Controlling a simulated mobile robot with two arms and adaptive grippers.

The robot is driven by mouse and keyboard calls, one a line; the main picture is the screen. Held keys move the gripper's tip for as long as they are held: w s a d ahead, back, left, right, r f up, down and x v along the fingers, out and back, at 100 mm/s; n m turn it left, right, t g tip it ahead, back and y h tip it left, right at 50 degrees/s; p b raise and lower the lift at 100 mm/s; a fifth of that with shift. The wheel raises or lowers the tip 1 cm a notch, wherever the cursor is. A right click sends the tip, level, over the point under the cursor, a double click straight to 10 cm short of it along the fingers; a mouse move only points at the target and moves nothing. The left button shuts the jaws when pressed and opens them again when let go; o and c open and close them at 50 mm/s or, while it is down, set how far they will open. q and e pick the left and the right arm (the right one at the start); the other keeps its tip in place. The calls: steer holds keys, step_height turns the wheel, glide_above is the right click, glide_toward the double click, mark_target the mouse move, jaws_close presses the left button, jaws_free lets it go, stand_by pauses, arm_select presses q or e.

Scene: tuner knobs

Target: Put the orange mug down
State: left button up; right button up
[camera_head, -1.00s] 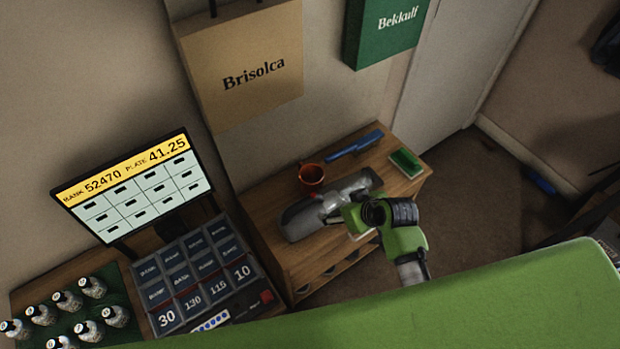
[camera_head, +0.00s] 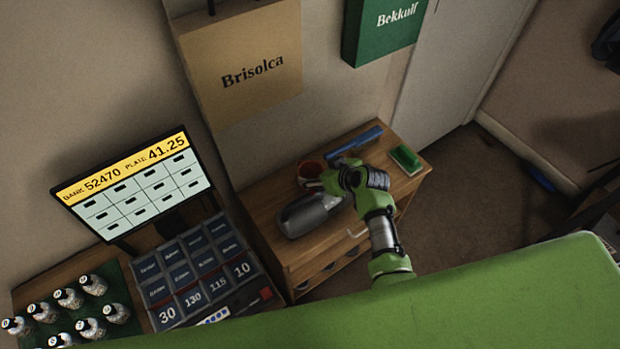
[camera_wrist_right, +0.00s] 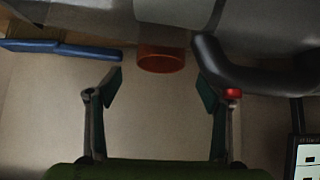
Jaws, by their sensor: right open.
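The orange mug (camera_head: 309,170) stands on the top of a wooden cabinet (camera_head: 262,212), partly hidden behind my right arm in the head view. My right gripper (camera_head: 325,182) is over the cabinet beside the mug; its fingers are mostly hidden there. In the right wrist view the gripper (camera_wrist_right: 160,84) is open with nothing between its fingers. The mug (camera_wrist_right: 160,62) shows just beyond the fingertips, roughly centred between them, apart from both. My left gripper is not in view.
A grey rounded appliance (camera_head: 303,216) lies close to the mug; its dark handle (camera_wrist_right: 250,78) is near one finger. A blue tool (camera_head: 355,141) and a green-topped brush or sponge (camera_head: 405,158) lie farther along the cabinet. A keypad (camera_head: 195,268) and screen (camera_head: 135,185) stand left.

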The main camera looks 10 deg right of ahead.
mark_target(313, 171)
steer(key=shift+x, duration=2.55)
steer(key=shift+s+f, duration=0.15)
steer(key=shift+s, duration=0.05)
steer(key=c, duration=1.8)
steer(key=shift+c, duration=1.3)
